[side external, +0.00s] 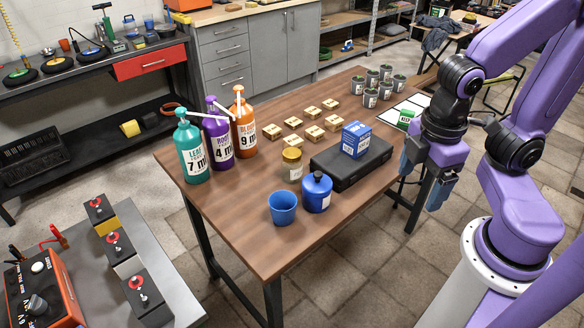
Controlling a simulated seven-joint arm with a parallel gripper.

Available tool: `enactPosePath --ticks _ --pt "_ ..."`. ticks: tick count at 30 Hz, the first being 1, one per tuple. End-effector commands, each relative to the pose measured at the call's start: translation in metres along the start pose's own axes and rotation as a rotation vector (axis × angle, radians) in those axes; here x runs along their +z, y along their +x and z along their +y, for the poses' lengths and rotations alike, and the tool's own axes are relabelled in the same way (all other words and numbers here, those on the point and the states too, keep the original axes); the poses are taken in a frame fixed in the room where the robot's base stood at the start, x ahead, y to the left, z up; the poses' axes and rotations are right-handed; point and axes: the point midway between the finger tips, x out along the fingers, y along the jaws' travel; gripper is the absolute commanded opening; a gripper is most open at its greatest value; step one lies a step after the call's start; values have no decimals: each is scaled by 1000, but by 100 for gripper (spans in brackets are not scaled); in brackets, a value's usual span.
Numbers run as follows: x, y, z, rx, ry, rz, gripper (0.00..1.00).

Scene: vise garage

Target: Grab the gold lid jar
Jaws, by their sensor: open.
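The gold lid jar (292,164) is a small jar with a gold lid and a pale label. It stands upright on the brown wooden table (220,212), left of a flat black case (335,172) and behind a blue round container (317,192). My gripper (420,192) is at the table's right side, well to the right of the jar, with its fingers pointing down. It is open, and I see nothing between the fingers. The purple arm hides part of the table's right end.
A blue cup (282,208) stands at the front edge. A blue box (355,139) sits on the black case, between jar and gripper. Teal (190,146), purple (217,132) and orange (243,122) pump bottles stand at left. Several wooden blocks (291,122) and small pots (370,97) lie behind.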

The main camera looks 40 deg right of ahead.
Motion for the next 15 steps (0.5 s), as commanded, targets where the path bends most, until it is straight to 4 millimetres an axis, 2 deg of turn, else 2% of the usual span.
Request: enactPosePath --ticks 15 --pt "-111 44 129 339 -423 -514 85"
